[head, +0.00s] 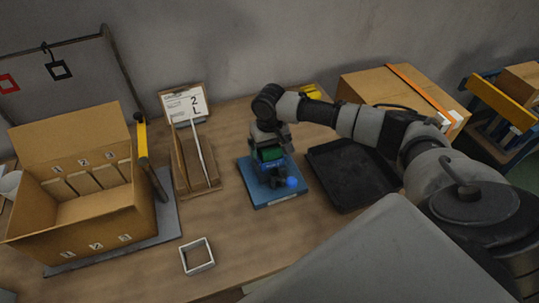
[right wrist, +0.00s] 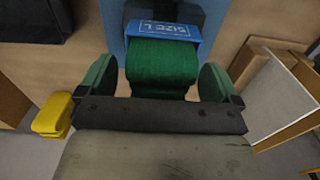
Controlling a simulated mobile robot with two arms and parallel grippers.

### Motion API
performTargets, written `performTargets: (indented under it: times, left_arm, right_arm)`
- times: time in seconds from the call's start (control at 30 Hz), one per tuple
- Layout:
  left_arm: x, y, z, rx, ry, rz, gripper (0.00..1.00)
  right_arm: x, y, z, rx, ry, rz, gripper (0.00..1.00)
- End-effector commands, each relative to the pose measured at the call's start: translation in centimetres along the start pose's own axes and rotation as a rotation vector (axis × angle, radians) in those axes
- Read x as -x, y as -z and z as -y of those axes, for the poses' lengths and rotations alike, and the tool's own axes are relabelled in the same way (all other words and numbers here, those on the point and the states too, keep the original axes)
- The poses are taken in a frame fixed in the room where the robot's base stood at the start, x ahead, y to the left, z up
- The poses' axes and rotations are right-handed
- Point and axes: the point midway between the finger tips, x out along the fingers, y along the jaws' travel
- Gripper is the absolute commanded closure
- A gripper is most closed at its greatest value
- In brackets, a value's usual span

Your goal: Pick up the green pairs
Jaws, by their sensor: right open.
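A green sock pair (right wrist: 163,66) with a blue band (right wrist: 163,32) marked "SIZE L" lies on a blue stand (head: 263,193) in the middle of the table. The pair shows partly in the head view (head: 271,153), largely covered by my gripper. My right gripper (right wrist: 157,82) reaches it from above. Its two green-sided fingers stand on either side of the pair, open, with a small gap visible on the left side; contact on the right is unclear. My left gripper is out of view.
An open cardboard box (head: 95,207) with numbered slots stands at the left. A small white square frame (head: 197,256) lies in front.

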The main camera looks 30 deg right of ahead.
Motion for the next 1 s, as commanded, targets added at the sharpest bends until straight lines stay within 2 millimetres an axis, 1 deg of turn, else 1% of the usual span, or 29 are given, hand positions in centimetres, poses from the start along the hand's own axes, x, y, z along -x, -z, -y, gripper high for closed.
performTargets:
  times: [0.07,0.17,0.5,0.53,0.83,1.0]
  left_arm:
    - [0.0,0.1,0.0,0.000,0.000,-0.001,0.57]
    - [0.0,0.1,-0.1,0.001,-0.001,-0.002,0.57]
    - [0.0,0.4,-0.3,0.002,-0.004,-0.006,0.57]
    - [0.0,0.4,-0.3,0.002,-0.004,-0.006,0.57]
    - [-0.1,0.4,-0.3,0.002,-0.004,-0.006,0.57]
    - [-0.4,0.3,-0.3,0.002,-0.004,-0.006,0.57]
  right_arm:
    - [0.0,0.0,0.0,0.000,0.000,0.000,0.06]
    - [0.0,0.0,0.0,0.000,0.000,0.000,0.20]
    - [0.1,0.0,0.0,0.000,0.000,0.000,0.72]
    - [0.1,0.0,0.0,0.000,0.000,0.000,0.76]
    - [0.3,0.0,0.0,0.000,0.001,-0.001,0.76]
    - [1.3,0.1,0.0,0.001,0.002,-0.001,0.76]
